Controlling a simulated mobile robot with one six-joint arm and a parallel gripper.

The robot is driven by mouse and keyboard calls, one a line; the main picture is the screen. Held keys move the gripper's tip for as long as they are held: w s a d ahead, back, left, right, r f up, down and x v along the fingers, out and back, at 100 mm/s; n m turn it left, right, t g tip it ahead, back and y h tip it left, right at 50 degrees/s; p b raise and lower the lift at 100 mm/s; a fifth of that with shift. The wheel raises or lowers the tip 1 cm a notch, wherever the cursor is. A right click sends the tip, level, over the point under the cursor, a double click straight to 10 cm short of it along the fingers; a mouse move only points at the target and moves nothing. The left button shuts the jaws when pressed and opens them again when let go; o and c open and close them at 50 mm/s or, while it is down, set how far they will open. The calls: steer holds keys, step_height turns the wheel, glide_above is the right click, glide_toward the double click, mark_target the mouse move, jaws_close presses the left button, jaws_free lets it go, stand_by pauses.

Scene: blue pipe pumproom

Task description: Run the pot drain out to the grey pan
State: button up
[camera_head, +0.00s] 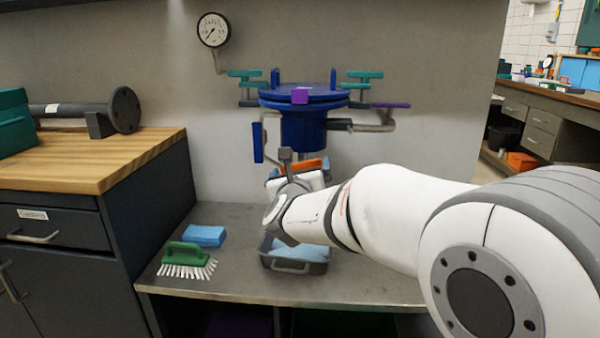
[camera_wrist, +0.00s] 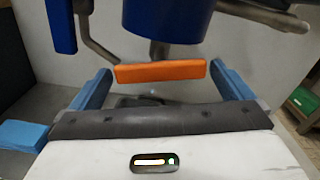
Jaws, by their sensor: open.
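The blue pot (camera_head: 303,130) is fixed at the back wall, with a flanged lid; its underside shows in the wrist view (camera_wrist: 165,20). An orange handle (camera_wrist: 160,71) sits below the pot, and also shows in the head view (camera_head: 312,164). My gripper (camera_wrist: 160,78) is open, with one blue finger to the left and one to the right of the orange handle; whether they touch it cannot be told. The grey pan (camera_head: 292,268) stands on the metal bench below, partly hidden by my arm. Something light blue shows inside it.
Teal handles (camera_head: 362,76), a purple handle (camera_head: 391,105) and a blue handle (camera_head: 258,142) surround the pot. A pressure gauge (camera_head: 213,30) is on the wall. A green brush (camera_head: 187,258) and blue sponge (camera_head: 204,236) lie left of the pan. A wooden-topped cabinet (camera_head: 90,160) stands left.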

steer(key=shift+c, duration=0.2)
steer(key=c, duration=0.7)
steer(key=shift+o, duration=0.2)
steer(key=shift+n, duration=0.4)
steer(key=shift+f+n+b, duration=0.1)
steer(key=shift+n+b, duration=0.35)
steer(key=shift+n, duration=0.55)
steer(key=n, duration=0.4)
steer(key=shift+n, duration=0.3)
steer(key=n+p, duration=0.1)
steer(key=n, duration=0.3)
steer(key=shift+n+p, duration=0.55)
steer(key=shift+n, duration=1.15)
